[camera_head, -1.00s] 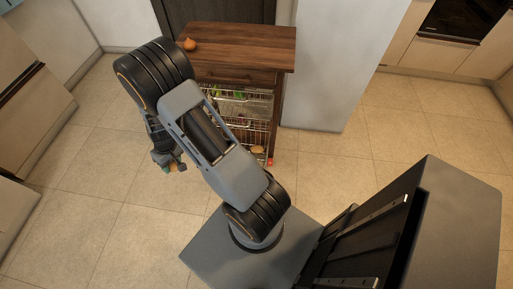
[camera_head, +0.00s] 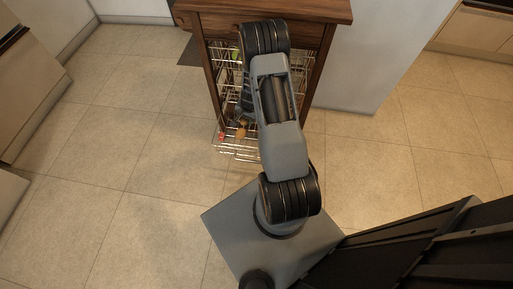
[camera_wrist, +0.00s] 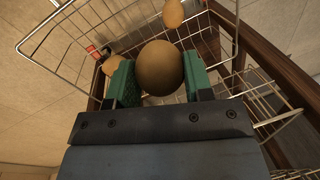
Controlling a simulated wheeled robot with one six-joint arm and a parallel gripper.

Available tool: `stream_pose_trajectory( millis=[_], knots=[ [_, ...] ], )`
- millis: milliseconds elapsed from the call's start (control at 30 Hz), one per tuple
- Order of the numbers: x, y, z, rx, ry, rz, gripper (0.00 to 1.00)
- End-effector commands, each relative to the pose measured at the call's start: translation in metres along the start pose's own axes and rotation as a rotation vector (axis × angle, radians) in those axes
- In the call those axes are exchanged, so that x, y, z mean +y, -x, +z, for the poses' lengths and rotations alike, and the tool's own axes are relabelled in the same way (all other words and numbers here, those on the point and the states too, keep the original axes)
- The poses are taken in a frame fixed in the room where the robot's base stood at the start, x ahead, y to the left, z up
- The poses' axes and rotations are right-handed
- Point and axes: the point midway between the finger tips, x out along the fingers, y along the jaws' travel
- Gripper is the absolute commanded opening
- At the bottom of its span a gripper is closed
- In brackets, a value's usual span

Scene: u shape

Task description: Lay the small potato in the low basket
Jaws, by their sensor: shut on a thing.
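The small potato (camera_wrist: 159,66) is a smooth round brown thing in the wrist view. My gripper (camera_wrist: 157,84) is shut on it, with a green-padded finger on each side. The low basket (camera_head: 238,156), of thin wire, stands out from the front of the wooden cart in the head view. Its wire rim (camera_wrist: 62,79) shows around and beyond the potato in the wrist view. The potato is over or inside the basket area; I cannot tell its height or whether it touches. In the head view my arm hides the gripper and the held potato.
A tan roundish item (camera_wrist: 173,13) and another (camera_wrist: 112,66) lie in the basket, with a small red item (camera_head: 221,135) near its left side. The wooden cart (camera_head: 323,11) and its upper wire baskets stand close behind. The floor to the left is clear.

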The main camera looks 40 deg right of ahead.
Motion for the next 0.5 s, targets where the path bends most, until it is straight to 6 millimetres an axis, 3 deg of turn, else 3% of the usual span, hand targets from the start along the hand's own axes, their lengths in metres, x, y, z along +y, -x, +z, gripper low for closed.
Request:
stream_pose_trajectory(
  millis=[33, 200, 300, 500],
  knots=[
    [0.016, -0.039, -0.010, 0.013, -0.077, 0.000, 0.23],
    [0.049, -0.093, -0.036, 0.056, -0.299, -0.005, 0.22],
    [0.064, -0.116, -0.046, 0.074, -0.396, -0.008, 0.22],
    [0.082, -0.140, -0.058, 0.097, -0.509, -0.013, 0.22]
  ],
)
